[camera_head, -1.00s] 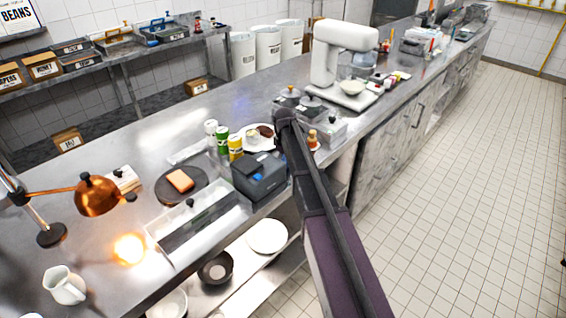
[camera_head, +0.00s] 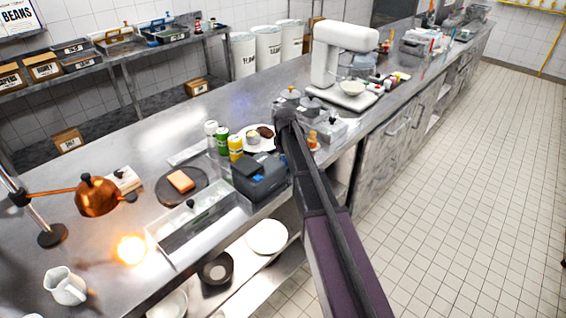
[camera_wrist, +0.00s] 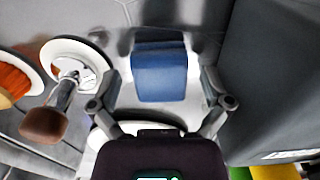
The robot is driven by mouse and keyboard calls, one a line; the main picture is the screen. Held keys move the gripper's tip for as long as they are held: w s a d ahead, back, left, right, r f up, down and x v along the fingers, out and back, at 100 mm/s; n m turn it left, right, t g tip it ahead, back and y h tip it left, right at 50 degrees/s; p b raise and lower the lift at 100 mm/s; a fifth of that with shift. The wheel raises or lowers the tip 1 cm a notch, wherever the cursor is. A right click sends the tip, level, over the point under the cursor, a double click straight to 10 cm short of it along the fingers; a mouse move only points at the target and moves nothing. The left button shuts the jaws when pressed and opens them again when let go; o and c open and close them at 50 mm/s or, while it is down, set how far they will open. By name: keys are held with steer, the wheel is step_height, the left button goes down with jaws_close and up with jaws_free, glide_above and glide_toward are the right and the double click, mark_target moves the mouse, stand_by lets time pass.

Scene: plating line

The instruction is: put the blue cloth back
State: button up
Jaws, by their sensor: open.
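The blue cloth (camera_wrist: 160,72) shows in the wrist view as a folded, block-like blue piece on the grey steel surface. My gripper (camera_wrist: 160,90) is open, with one finger on each side of the cloth; I cannot tell whether either touches it. In the head view my arm hides the gripper, and I cannot make out the cloth there.
Left of the cloth are a white round dish (camera_wrist: 72,52) and an item with a brown knob (camera_wrist: 42,124). A dark grey box (camera_wrist: 280,75) stands close on the right.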

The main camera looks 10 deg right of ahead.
mark_target(285, 161)
step_height(285, 161, up, 12)
steer(key=p, duration=1.1)
steer(key=shift+f, duration=0.15)
stand_by(0.5)
steer(key=s+m, duration=0.7)
steer(key=s, duration=2.1)
steer(key=shift+s+a, duration=0.35)
steer(key=shift+s, duration=0.05)
